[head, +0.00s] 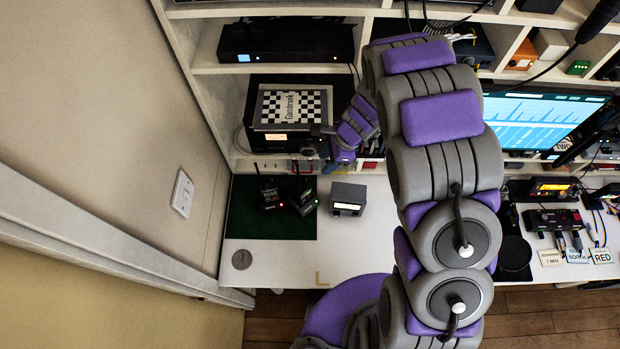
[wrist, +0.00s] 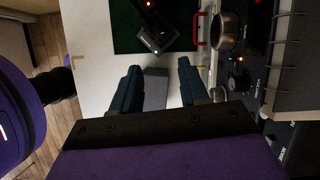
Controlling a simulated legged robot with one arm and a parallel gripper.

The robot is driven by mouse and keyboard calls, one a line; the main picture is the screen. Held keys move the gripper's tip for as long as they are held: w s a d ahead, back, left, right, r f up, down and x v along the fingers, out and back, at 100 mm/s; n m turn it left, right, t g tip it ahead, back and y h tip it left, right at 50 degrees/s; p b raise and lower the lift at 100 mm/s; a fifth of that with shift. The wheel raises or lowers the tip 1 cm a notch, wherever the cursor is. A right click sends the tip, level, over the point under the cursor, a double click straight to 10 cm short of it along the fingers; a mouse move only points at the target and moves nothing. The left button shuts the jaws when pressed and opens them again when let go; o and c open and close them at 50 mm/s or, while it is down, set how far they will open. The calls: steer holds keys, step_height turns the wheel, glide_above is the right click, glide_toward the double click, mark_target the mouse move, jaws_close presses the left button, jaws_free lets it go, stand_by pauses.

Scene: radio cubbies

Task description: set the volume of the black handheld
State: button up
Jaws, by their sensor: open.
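My gripper (wrist: 158,75) is open and empty, apart from the handhelds. In the head view my gripper (head: 331,163) is partly hidden, up and right of them, near the shelf front.
A small grey box with a lit display (head: 348,199) stands right of the mat; a grey block (wrist: 155,88) shows between the fingers. A large radio with knobs (wrist: 232,55) is close on the right. The white desk front (head: 285,262) is mostly clear.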

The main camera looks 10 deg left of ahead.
mark_target(307, 180)
steer(key=x, duration=1.1)
steer(key=shift+a+b, duration=0.3)
steer(key=shift+s+a+f, duration=0.1)
steer(key=shift+s+f, duration=0.05)
steer(key=shift+f, duration=0.6)
steer(key=shift+a, duration=0.15)
steer(key=shift+a, duration=0.1)
steer(key=shift+c, duration=0.3)
